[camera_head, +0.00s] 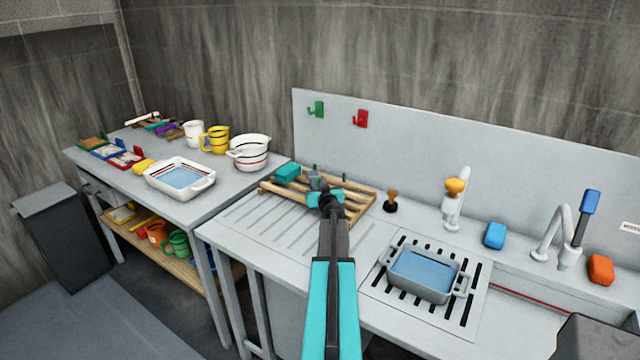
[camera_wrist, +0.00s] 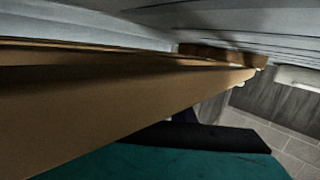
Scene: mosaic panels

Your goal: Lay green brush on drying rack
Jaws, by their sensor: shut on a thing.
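The wooden drying rack (camera_head: 362,207) lies on the grooved drainboard left of the sink, its slats partly covered by my arm. My gripper (camera_head: 318,182) is low at the rack and is shut. What it holds is mostly hidden by my wrist; small green bits (camera_head: 314,168) show beside it, and I take them for the green brush. Another small green upright bit (camera_head: 344,177) shows at the rack's back. In the wrist view, a long tan wooden piece (camera_wrist: 110,105) fills the near left; I cannot tell whether it touches what I hold.
A grey basin of water (camera_head: 425,278) stands on the slotted drain at right. A dark stamp-like tool (camera_head: 390,202) stands right of the rack. The front drainboard (camera_head: 262,222) is clear.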

